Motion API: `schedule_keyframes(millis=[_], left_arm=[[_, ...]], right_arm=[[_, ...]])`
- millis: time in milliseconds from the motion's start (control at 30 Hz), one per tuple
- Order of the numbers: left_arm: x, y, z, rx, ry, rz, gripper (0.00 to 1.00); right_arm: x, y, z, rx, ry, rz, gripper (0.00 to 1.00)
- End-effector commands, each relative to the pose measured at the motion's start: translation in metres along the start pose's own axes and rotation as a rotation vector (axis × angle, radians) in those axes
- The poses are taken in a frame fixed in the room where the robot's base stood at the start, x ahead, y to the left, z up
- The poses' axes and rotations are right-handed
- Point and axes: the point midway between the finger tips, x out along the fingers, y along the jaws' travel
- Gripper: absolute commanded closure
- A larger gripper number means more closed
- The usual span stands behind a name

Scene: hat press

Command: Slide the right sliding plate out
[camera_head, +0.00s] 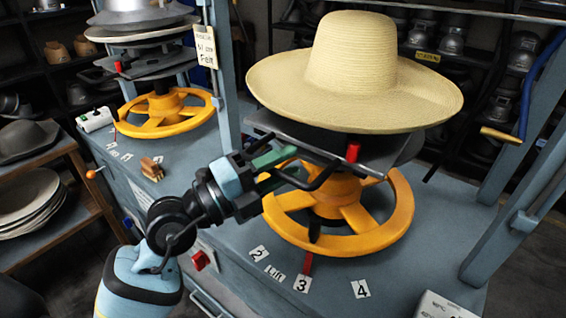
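The right sliding plate (378,157) is a dark grey plate under the wide-brimmed straw hat (352,72). A red knob (353,152) stands on its near edge. A black bar handle (316,180) sticks out from the plate toward the left front. My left gripper (284,169) is at this handle, with a green finger (275,157) above and a gap below it. The fingers look apart, with the handle bar at or between them; whether they touch it I cannot tell. My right gripper is not in view.
A yellow handwheel (395,222) sits right below the plate. A second press with a yellow wheel (163,113) stands at the back left. Blue frame posts (222,75) flank the right press. The front counter (345,268) with number labels is mostly clear.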

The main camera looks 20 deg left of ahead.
Motion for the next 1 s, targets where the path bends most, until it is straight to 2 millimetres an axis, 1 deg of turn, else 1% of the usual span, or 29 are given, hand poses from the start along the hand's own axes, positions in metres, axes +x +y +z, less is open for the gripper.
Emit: schedule_keyframes(millis=[100,300,333,500,600,1000], left_arm=[[0.0039,0.0002,-0.0001,0.000,0.000,0.001,0.66],[0.0039,0.0007,-0.0001,0.000,0.000,0.001,0.66],[0.0039,0.0007,-0.0001,0.000,0.000,0.001,0.67],[0.0037,0.0006,-0.0001,0.000,0.000,0.001,0.89],[0.0037,0.0006,-0.0001,0.000,0.000,0.001,1.00],[0.0022,0.0006,0.0018,0.000,0.000,0.001,1.00]], right_arm=[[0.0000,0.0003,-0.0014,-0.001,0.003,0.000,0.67],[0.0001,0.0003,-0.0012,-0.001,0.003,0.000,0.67],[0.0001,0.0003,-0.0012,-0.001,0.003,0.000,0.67],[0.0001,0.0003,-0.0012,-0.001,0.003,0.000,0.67],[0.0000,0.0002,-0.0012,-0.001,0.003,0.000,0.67],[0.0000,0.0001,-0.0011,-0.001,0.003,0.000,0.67]])
